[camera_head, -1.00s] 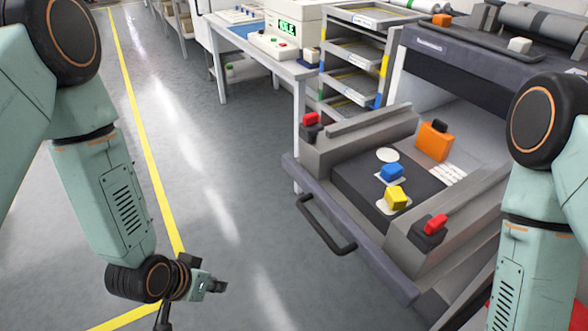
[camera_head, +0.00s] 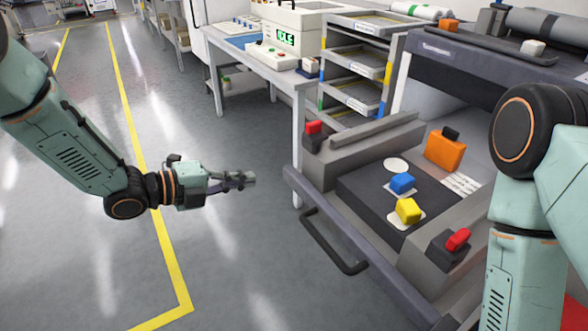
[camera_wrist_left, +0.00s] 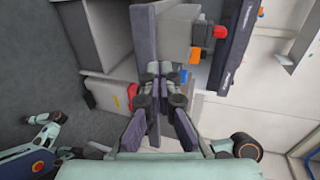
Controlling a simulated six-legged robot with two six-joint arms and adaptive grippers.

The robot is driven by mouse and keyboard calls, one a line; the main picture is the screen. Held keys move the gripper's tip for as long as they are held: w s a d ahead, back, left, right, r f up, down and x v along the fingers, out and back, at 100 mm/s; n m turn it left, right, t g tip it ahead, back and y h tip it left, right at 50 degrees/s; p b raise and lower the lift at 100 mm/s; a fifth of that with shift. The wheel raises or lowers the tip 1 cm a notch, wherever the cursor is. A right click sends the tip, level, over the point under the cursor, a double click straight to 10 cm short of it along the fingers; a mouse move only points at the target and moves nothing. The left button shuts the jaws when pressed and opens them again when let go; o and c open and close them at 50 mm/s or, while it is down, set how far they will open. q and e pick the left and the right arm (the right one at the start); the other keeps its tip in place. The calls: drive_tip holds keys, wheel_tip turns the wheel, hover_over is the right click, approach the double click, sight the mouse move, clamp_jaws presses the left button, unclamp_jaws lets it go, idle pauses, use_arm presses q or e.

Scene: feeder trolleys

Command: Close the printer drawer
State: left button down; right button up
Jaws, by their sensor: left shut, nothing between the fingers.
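The printer drawer (camera_head: 408,286) stands pulled out of the dark-topped printer (camera_head: 470,70), with its black bar handle (camera_head: 333,243) on the front panel. In the drawer are an orange block (camera_head: 444,150), a blue block (camera_head: 402,183) and a yellow block (camera_head: 408,210); red knobs (camera_head: 458,239) sit on its side rails. My left gripper (camera_head: 250,180) is shut and empty, left of the drawer front and apart from it. It also shows in the left wrist view (camera_wrist_left: 160,70), in front of part of the drawer. My right arm shows at the right, but its gripper is out of view.
A table (camera_head: 255,62) with an IDLE display and a rack of trays (camera_head: 355,68) stand behind the drawer's left side. The floor (camera_head: 235,270) left of the drawer is clear, with yellow lines (camera_head: 135,130) on it.

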use_arm(q)
drive_tip(key=b, duration=0.3)
approach(308, 169)
drive_tip(key=x, duration=0.5)
drive_tip(key=shift+w+f, duration=0.15)
drive_tip(key=shift+f, duration=0.3)
drive_tip(key=shift+w+d, duration=0.15)
drive_tip(key=shift+d, duration=0.2)
drive_tip(key=shift+d+r, duration=0.2)
drive_tip(key=shift+w, duration=0.1)
drive_tip(key=shift+w, duration=0.1)
